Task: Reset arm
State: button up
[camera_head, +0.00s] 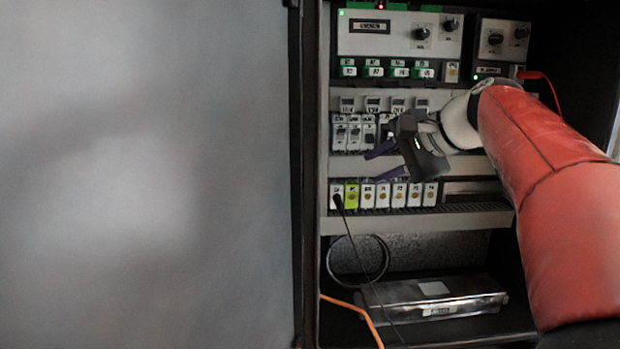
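My gripper (372,167) is at the end of my red-sleeved arm, which reaches in from the right. It is in front of the middle rows of an open electrical cabinet (325,190). Its two purple fingers point left and appear spread apart, with nothing seen between them. The fingers are near the row of breakers (347,132) and above a row of relay modules (384,195), one of them yellow-green. I cannot tell whether the gripper touches the panel. My arm and gripper hide part of the breaker row and the right side of the panel.
A grey door or panel (150,170) fills the left. Control units with knobs (400,33) are at the top. A black cable (345,225), a red lead (545,85) and an orange cable (355,312) hang nearby. A metal box (430,298) lies on the cabinet floor.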

jog(key=s+f+n+g+h, duration=0.2)
jog(key=s+f+n+h, duration=0.5)
jog(key=s+f, duration=1.9)
jog(key=f+n, duration=0.1)
jog(key=n, duration=0.2)
jog(key=shift+s+a+f+g, duration=0.3)
jog(key=shift+s+a+g, duration=0.05)
jog(key=shift+g, duration=0.05)
